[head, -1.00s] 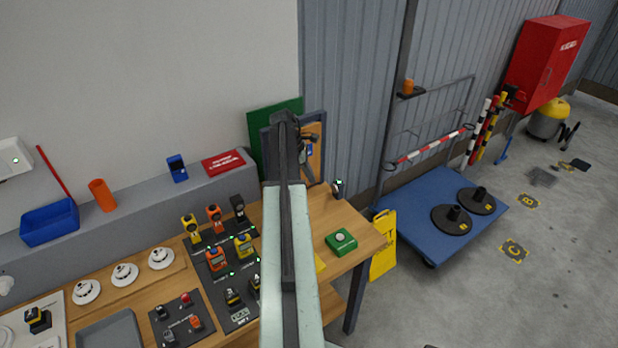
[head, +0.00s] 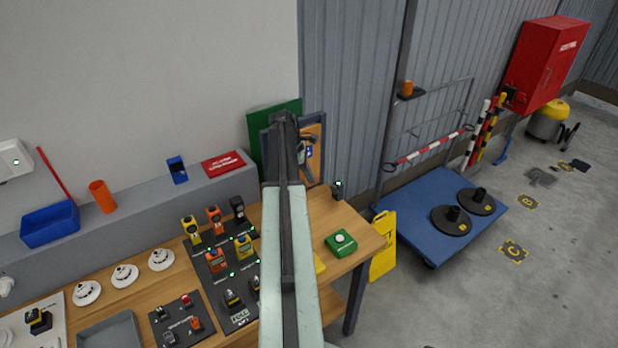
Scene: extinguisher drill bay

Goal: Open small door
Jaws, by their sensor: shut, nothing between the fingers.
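A small upright panel in a blue-grey frame (head: 322,122), with an orange-brown face and a small blue label, stands at the back of the workbench; it looks like the small door. My arm covers its left part, so its handle and hinge side are hard to make out. My gripper (head: 310,143) is dark, small and partly hidden behind the end of my arm. It is shut and empty, in front of the panel in the picture. I cannot tell whether it touches the panel.
A green board (head: 257,122) stands behind the frame. The wooden workbench (head: 350,215) holds a green box with a button (head: 341,243) and several detectors. A blue cart (head: 425,205), yellow sign (head: 383,247) and red cabinet (head: 543,62) are to the right.

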